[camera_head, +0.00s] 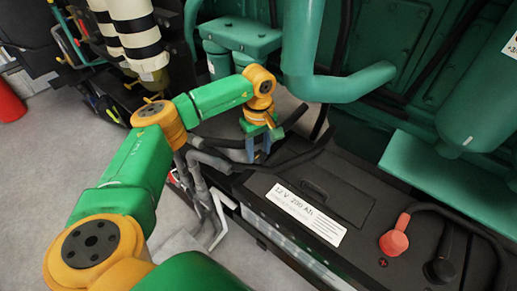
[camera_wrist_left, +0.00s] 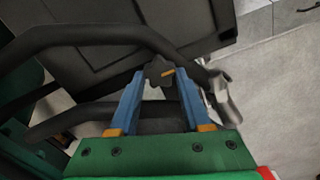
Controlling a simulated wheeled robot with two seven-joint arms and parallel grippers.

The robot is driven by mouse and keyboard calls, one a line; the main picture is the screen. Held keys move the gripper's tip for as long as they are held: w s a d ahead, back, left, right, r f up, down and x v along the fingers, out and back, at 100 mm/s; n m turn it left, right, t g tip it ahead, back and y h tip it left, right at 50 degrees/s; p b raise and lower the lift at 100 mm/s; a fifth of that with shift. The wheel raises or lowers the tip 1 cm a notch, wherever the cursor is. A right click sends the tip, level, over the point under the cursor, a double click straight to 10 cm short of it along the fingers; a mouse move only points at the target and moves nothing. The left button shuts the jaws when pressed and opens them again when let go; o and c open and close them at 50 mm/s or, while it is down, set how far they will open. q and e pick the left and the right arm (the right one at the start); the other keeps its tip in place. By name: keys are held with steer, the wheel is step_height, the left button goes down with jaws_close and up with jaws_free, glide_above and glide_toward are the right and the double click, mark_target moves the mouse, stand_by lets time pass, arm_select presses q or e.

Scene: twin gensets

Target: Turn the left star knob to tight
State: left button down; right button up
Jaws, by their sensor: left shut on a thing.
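A dark star knob (camera_wrist_left: 155,73) with a small yellow mark shows in the left wrist view, between the blue fingertips of my left gripper (camera_wrist_left: 163,76). The gripper is shut on the knob. Whether the yellow mark stands at tight cannot be told. My right gripper is not in view.
The black battery (camera_head: 350,172) with a white label lies right of the gripper, with a red terminal cap (camera_head: 394,241) and a black one (camera_head: 439,270). A dark hose (camera_wrist_left: 90,34) arches close to the fingers. Green pipework (camera_head: 345,85) stands behind. Grey floor is open at left.

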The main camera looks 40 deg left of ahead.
mark_target(259, 153)
arm_select(q)
steer(key=shift+c, duration=1.8)
jaws_free()
steer(key=shift+d, duration=0.1)
step_height(259, 153, up, 7)
steer(key=shift+r, duration=0.1)
